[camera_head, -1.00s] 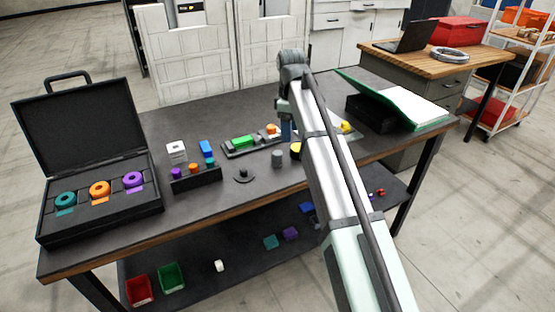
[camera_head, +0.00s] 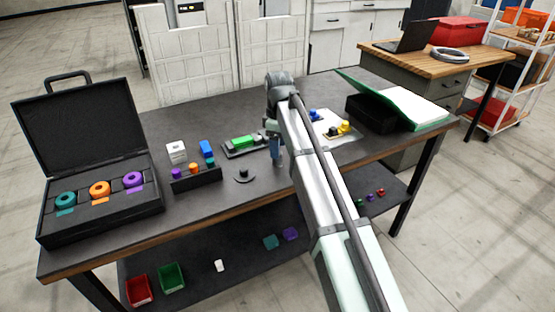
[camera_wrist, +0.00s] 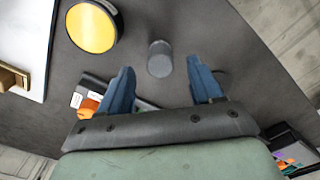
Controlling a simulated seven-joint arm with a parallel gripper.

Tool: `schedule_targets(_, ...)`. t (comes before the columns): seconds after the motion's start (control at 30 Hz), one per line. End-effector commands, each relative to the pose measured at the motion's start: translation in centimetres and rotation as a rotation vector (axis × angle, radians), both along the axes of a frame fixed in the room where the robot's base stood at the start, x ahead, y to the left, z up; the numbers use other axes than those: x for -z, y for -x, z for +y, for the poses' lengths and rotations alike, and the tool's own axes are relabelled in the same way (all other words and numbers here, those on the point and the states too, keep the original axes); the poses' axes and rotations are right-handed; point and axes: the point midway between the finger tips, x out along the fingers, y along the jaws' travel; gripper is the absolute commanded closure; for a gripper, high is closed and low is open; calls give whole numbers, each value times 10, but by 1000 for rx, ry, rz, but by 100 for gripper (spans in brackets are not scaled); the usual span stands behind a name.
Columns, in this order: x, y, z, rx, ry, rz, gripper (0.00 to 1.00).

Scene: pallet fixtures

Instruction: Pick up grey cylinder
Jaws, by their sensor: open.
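The grey cylinder (camera_wrist: 160,59) stands on the dark table in the wrist view, just beyond my fingertips and roughly in line with the gap between them. In the head view it is hidden behind my gripper and arm. My gripper (camera_wrist: 160,78) is open and empty, with one blue finger to each side of the gap. Neither finger appears to touch the cylinder. In the head view my gripper (camera_head: 277,157) points down over the middle of the table, right of the small black peg base.
A yellow disc with a black rim (camera_wrist: 92,27) lies close by in the wrist view. The black peg base (camera_head: 243,175), a block holder (camera_head: 196,179) and a tray with a green part (camera_head: 238,151) are left of my gripper. An open black case (camera_head: 100,215) stands far left.

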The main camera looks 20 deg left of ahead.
Motion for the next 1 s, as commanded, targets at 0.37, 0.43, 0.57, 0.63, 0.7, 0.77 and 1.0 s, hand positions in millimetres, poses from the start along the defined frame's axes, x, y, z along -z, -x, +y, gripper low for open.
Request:
schedule_targets(0.37,40,1,1,0,1,2,35)
schedule_targets(0.43,46,0,1,0,1,1,35)
schedule_targets(0.57,51,0,2,0,0,0,35)
schedule_targets(0.63,51,0,2,0,0,0,35)
schedule_targets(0.7,51,0,2,0,0,0,35)
schedule_targets(0.77,51,0,2,0,0,0,40)
schedule_targets(1.0,50,0,2,0,0,0,63)
